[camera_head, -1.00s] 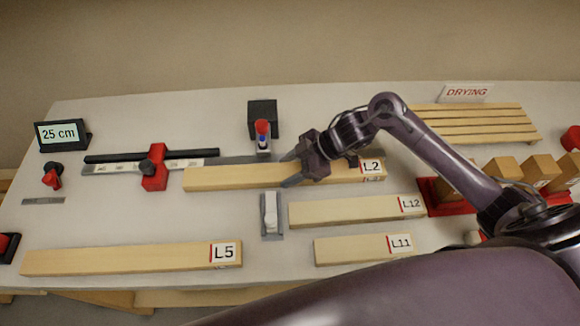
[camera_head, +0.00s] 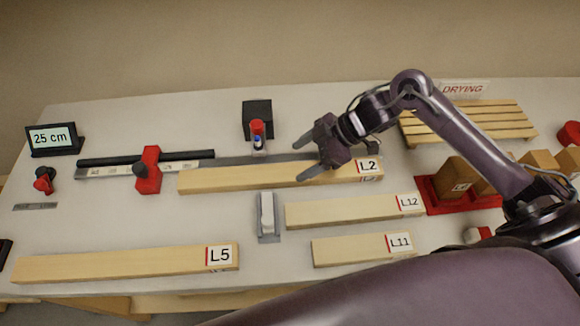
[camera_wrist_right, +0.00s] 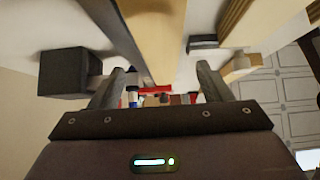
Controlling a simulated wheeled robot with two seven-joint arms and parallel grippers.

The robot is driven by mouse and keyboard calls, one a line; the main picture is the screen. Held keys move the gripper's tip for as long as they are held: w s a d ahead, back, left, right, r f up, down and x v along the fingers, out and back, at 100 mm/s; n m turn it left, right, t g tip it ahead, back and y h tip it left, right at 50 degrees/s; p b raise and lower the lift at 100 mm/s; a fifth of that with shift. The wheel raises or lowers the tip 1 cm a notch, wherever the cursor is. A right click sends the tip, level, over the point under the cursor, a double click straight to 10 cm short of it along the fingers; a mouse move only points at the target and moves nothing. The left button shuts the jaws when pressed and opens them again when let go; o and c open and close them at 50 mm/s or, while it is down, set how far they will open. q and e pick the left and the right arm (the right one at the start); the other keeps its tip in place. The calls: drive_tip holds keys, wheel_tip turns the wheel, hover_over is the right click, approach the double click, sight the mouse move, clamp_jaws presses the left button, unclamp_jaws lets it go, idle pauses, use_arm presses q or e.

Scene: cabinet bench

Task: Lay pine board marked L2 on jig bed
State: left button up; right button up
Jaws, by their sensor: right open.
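The pine board L2 (camera_head: 240,179) lies flat along the front of the long grey metal strip of the jig bed (camera_head: 270,159). Its label is at the right end, and its left end is near the red stop (camera_head: 148,170). My right gripper (camera_head: 306,158) is open just above the right half of the board, one finger towards the back and one towards the front. In the right wrist view the board (camera_wrist_right: 152,45) runs between the two spread fingers, which look clear of it. My left gripper is not in view.
A black block (camera_head: 260,118) and a red-capped bottle (camera_head: 257,135) stand behind the board. A white-topped grey clamp (camera_head: 267,215) is in front. Boards L12 (camera_head: 340,211), L11 (camera_head: 350,249) and L5 (camera_head: 120,263) lie nearer. The slatted drying rack (camera_head: 470,122) is at back right.

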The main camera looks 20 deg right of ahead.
drive_tip(key=b+v, duration=0.1)
drive_tip(key=v, duration=0.5)
drive_tip(key=shift+s+a+f, duration=0.1)
drive_tip(key=shift+s+f, duration=0.05)
idle(0.3)
